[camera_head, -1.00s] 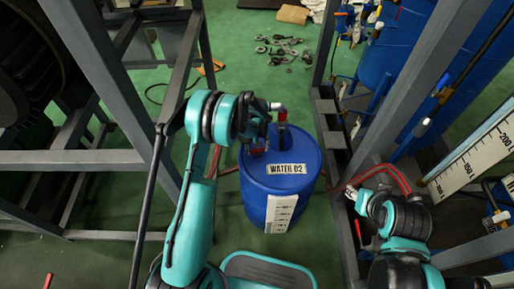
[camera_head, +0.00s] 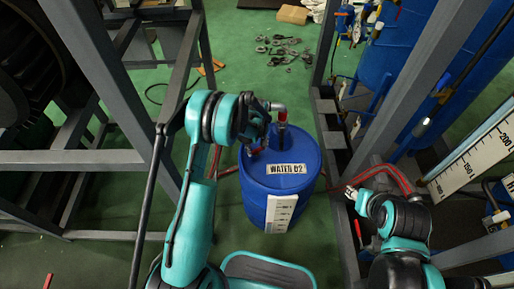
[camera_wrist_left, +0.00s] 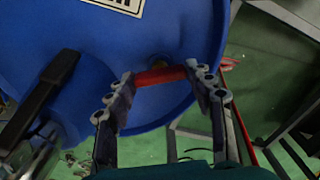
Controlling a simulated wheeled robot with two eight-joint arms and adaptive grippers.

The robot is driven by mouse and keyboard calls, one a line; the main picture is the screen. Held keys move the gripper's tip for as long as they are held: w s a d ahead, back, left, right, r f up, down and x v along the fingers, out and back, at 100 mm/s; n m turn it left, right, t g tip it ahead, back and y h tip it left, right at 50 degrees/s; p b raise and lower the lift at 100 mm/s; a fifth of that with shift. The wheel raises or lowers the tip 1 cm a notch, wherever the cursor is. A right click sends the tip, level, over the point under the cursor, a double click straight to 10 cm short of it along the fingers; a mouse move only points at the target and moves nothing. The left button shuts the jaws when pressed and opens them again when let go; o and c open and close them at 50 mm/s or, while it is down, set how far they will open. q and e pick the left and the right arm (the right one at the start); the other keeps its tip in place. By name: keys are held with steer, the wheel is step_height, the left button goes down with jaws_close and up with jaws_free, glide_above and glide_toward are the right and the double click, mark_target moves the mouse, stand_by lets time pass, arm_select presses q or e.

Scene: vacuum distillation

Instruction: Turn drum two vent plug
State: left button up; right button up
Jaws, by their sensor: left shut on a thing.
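The blue drum labelled "WATER 02" (camera_head: 285,185) stands upright on the green floor in the middle of the head view. Its blue top (camera_wrist_left: 150,40) fills much of the left wrist view. A red bar-shaped plug handle (camera_wrist_left: 160,76) lies between the two fingers of my left gripper (camera_wrist_left: 165,88), which is shut on it at the drum's top near the rim. In the head view my left gripper (camera_head: 257,146) is over the drum's left side, partly hidden by my arm. My right gripper (camera_head: 350,191) is right of the drum, small and unclear.
A pipe with a red fitting (camera_head: 281,115) rises from the drum's top. Grey steel frames (camera_head: 330,150) stand on both sides. A large blue tank (camera_head: 393,50) is at upper right. Loose metal parts (camera_head: 284,48) lie on open green floor behind.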

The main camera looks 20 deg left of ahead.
mark_target(257, 149)
arm_select(q)
steer(key=o, duration=1.2)
steer(key=shift+c, duration=0.2)
steer(key=shift+r, duration=0.1)
step_height(257, 149, up, 12)
